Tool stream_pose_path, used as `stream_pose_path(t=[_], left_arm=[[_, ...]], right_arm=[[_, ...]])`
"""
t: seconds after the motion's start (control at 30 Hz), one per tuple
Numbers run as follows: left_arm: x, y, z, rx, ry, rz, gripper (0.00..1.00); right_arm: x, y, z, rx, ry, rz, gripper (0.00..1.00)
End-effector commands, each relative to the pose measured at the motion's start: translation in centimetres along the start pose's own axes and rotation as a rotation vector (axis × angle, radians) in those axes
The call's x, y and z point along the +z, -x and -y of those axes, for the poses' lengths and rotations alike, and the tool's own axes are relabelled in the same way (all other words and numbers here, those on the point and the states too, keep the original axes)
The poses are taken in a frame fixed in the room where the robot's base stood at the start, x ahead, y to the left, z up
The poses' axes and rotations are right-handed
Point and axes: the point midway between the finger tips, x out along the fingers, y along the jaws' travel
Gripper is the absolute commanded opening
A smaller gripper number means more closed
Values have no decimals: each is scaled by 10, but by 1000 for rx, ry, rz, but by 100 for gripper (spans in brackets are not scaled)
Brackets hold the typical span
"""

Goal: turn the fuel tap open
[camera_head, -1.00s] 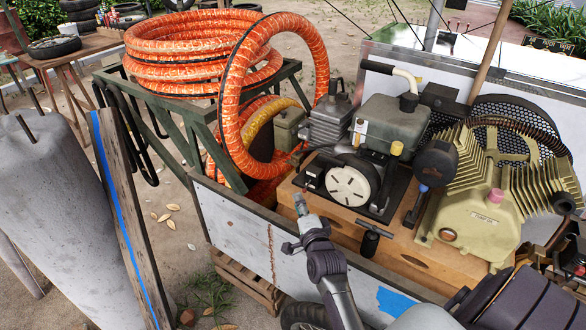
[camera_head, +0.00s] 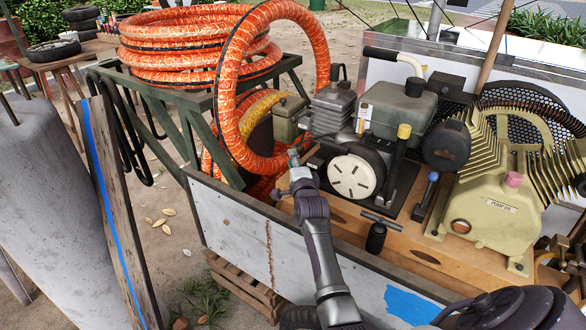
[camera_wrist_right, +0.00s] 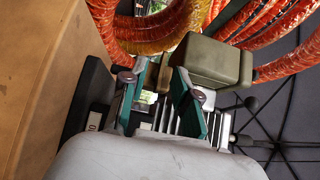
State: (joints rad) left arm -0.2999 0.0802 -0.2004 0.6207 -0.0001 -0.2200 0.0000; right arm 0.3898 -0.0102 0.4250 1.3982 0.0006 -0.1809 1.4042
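The engine stands on the wooden deck of the cart, with a grey-green tank (camera_head: 400,108) and a white round recoil cover (camera_head: 352,177). My right gripper (camera_head: 294,156) is at the engine's left end, in front of a small olive box (camera_head: 288,120). In the right wrist view its two teal fingers (camera_wrist_right: 152,82) stand apart, with small metal parts seen behind the gap. The olive box (camera_wrist_right: 208,62) is just beyond the fingers there. I cannot make out the fuel tap; it may be hidden by the gripper. My left gripper is not in view.
An orange hose loop (camera_head: 228,80) rises close to the left of my right gripper. The cart's white side panel (camera_head: 235,220) is below my forearm. A yellow pump (camera_head: 490,205) and a black T-handle (camera_head: 376,236) are to the right.

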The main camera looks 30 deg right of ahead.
Motion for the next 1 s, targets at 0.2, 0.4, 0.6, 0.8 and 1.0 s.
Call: stream_pose_path(t=[0.2,0.4,0.6,0.8,1.0], left_arm=[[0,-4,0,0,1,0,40],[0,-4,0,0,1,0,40],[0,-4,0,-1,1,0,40],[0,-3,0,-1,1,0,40],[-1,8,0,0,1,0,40]], right_arm=[[0,-6,0,1,0,0,30],[0,-5,1,1,0,0,24],[0,-5,0,1,0,0,0],[0,-5,0,2,1,0,0],[0,-5,4,25,21,0,0]])
